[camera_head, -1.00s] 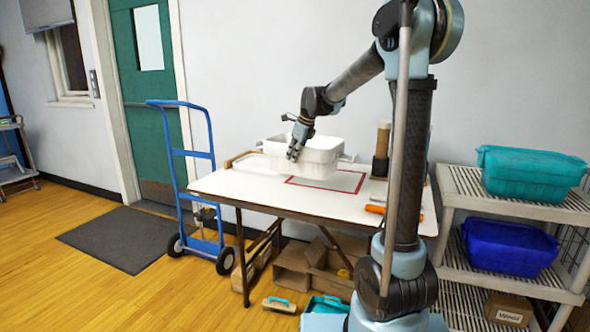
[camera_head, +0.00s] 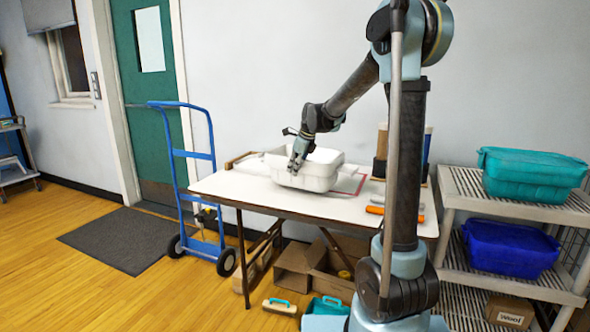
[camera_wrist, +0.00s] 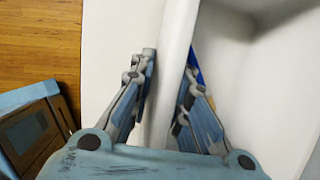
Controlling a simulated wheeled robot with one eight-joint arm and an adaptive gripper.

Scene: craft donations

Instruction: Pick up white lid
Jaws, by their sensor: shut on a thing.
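A white bin (camera_head: 318,178) is at the middle of the white table, open at the top. My gripper (camera_head: 294,166) is at its near left side, with the fingers pointing down over the rim. In the wrist view my gripper (camera_wrist: 170,72) has one finger on each side of the bin's white wall (camera_wrist: 176,40) and is shut on it. I cannot tell whether the bin's bottom touches the table. I cannot make out a separate white lid.
A blue hand truck (camera_head: 212,170) stands left. A shelf with a teal bin (camera_head: 530,177) and a blue bin (camera_head: 510,250) stands right.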

